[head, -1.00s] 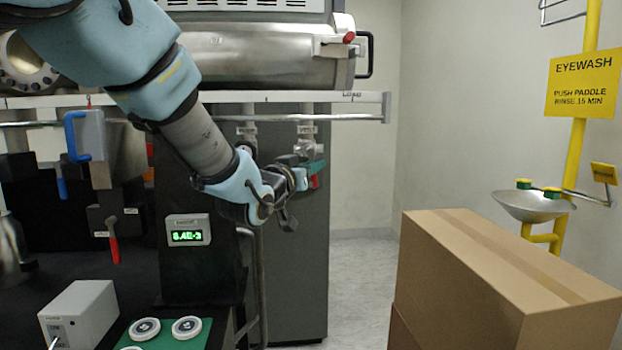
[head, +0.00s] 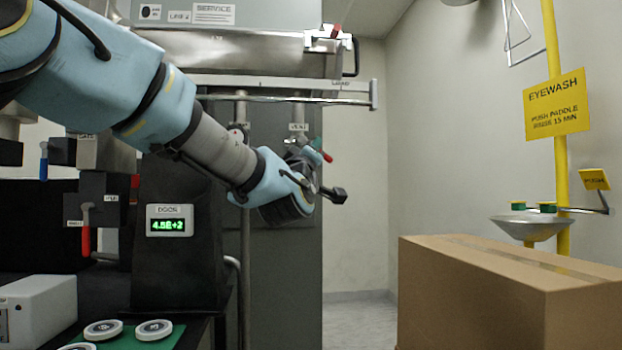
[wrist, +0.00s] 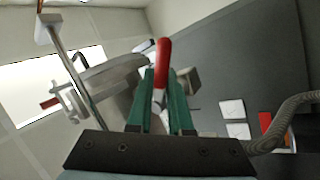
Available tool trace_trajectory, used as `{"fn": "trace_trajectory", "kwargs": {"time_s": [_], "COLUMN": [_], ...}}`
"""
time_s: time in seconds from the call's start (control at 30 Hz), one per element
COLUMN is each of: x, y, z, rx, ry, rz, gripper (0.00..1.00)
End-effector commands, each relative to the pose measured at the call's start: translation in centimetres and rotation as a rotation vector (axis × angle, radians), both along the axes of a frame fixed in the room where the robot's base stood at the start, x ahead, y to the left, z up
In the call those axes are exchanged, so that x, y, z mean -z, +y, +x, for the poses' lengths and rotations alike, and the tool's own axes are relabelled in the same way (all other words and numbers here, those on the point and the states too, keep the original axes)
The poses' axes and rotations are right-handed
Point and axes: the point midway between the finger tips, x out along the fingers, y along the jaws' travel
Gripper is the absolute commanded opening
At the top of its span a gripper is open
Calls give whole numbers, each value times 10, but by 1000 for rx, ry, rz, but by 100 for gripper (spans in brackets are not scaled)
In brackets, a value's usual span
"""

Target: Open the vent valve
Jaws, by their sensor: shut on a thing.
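The vent valve (head: 298,139) is on a vertical pipe under the rail, below a small label. Its red handle tip (head: 327,157) sticks out to the lower right, beside a green finger. In the wrist view the red handle (wrist: 163,52) runs up between the two green fingers of my gripper (wrist: 165,82), which is shut on it. In the head view my gripper (head: 314,147) is at the valve; my wrist hides most of the fingers and part of the valve body.
A gauge display (head: 169,227) reads about 4.5E+2. A large cardboard box (head: 470,290) stands at right, before a yellow eyewash station (head: 556,110). A rail (head: 300,99) crosses above the valve. Another red-handled valve (head: 86,232) is at left. Floor shows between cabinet and box.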

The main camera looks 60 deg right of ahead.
Motion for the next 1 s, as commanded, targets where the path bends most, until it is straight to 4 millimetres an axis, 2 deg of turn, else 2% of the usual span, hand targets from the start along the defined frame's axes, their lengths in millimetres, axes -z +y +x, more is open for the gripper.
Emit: {"fn": "trace_trajectory", "kwargs": {"time_s": [0.03, 0.4, 1.0], "x": [7, -3, -8], "y": [-1, -2, -3], "z": [-1, -2, -3], "rx": [0, -1, -1], "ry": [31, 189, 227], "rz": [-23, -136, -165], "gripper": [0, 0, 0]}}
